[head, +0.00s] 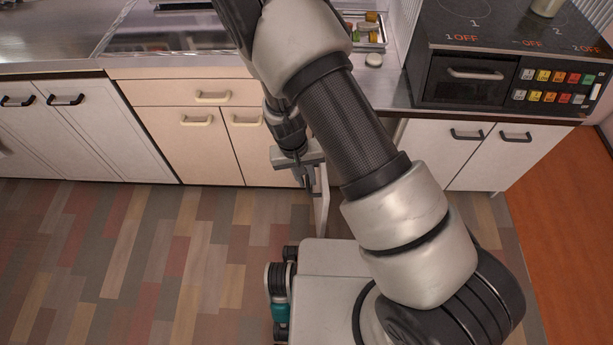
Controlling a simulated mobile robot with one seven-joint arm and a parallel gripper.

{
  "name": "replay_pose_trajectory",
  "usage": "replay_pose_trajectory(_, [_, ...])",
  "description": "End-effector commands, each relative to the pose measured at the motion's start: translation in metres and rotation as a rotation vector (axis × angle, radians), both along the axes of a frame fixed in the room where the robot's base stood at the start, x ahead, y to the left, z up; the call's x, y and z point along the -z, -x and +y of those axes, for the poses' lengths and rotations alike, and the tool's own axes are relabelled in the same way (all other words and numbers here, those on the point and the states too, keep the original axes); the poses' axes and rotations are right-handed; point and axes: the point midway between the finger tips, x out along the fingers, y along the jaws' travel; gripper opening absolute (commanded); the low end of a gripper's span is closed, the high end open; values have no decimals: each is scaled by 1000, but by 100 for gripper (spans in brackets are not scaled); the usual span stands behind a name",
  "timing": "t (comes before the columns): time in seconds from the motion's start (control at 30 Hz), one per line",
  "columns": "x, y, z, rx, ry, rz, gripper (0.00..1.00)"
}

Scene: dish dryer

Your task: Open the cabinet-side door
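A pale upright panel (322,203) stands out from the cabinet front, seen nearly edge-on. It looks like a cabinet door swung outward, but my arm hides its hinge side and the opening behind it. My gripper (302,178) is just left of this panel, pointing down and close to it. I cannot tell whether it touches the panel or whether its fingers are open or shut. The beige cabinet door (257,152) left of the gripper is shut, with a cream handle.
White cabinet doors (90,130) with black handles are shut at left. More white doors (455,158) are shut under the stove unit (520,60) at right. A rack with small items (366,30) sits on the counter. The patterned floor (130,260) is clear at left.

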Motion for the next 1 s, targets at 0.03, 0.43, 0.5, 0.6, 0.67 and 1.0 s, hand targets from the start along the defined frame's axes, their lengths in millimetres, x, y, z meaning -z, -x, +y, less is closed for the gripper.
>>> replay_pose_trajectory(0.03, [0,0,0,0,0,0,18])
replay_pose_trajectory(0.43, [-16,-1,4,-2,-3,-4,18])
replay_pose_trajectory(0.5, [-29,-1,6,-3,-4,-4,18])
replay_pose_trajectory(0.6, [-53,-1,10,-3,-4,-5,18])
replay_pose_trajectory(0.67, [-68,0,13,-3,-4,-5,18])
replay_pose_trajectory(1.0, [-144,2,27,-3,-3,-3,18])
